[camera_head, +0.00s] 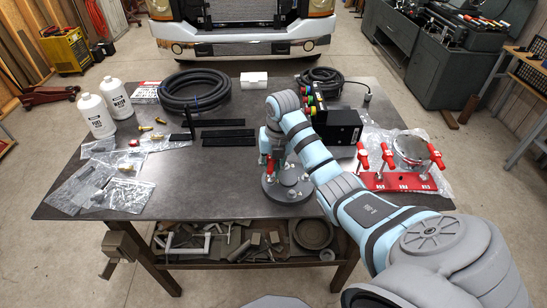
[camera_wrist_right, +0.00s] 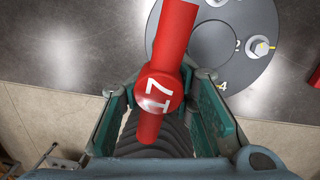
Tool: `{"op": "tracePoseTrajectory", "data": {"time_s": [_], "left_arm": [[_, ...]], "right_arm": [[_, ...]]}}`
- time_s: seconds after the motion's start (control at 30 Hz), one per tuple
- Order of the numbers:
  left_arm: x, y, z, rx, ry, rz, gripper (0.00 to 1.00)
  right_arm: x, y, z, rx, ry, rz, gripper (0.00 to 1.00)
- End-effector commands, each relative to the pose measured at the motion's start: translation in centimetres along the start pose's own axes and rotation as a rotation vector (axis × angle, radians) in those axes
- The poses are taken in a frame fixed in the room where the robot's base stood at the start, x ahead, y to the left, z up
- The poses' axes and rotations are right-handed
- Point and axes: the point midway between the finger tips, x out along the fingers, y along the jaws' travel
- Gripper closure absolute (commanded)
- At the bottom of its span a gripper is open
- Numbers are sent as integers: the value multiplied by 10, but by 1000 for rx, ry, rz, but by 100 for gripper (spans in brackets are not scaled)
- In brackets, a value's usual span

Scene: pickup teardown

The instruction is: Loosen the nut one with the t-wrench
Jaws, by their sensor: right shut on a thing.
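My right gripper (camera_head: 271,152) is shut on a red T-wrench (camera_wrist_right: 160,90) and holds it over a dark grey round plate (camera_head: 290,190) on the table. In the right wrist view the wrench's red handle crosses between the fingers, with white marking on its hub. The plate (camera_wrist_right: 232,42) carries bolts with numbers beside them. A bolt (camera_wrist_right: 260,46) beside the number 2 shows clearly, and a 4 shows near the plate's lower edge. I cannot make out nut one; the wrench and gripper cover part of the plate. Whether the wrench sits on a nut is hidden. My left gripper is not in view.
A red rack (camera_head: 400,182) with other red T-handles stands right of the plate. A black box (camera_head: 338,126) is behind my right arm.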

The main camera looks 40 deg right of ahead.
Motion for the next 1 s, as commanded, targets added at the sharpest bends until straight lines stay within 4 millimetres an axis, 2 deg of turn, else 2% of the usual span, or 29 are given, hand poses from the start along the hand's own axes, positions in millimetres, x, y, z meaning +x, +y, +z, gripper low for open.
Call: {"op": "tracePoseTrajectory", "data": {"time_s": [0.1,0.37,0.47,0.6,0.67,0.93,1.0], "left_arm": [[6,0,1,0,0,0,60],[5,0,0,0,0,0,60],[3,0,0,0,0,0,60],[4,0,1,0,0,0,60],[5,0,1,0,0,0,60],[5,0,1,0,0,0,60],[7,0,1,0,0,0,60]], "right_arm": [[1,4,5,3,46,-36,100],[0,4,6,-3,55,-45,100],[0,3,7,-125,66,-40,100],[0,-1,8,-478,95,-21,100],[1,-2,8,-578,104,-16,100],[1,-3,7,-630,109,-13,100],[2,-3,8,-699,115,-9,100]]}}
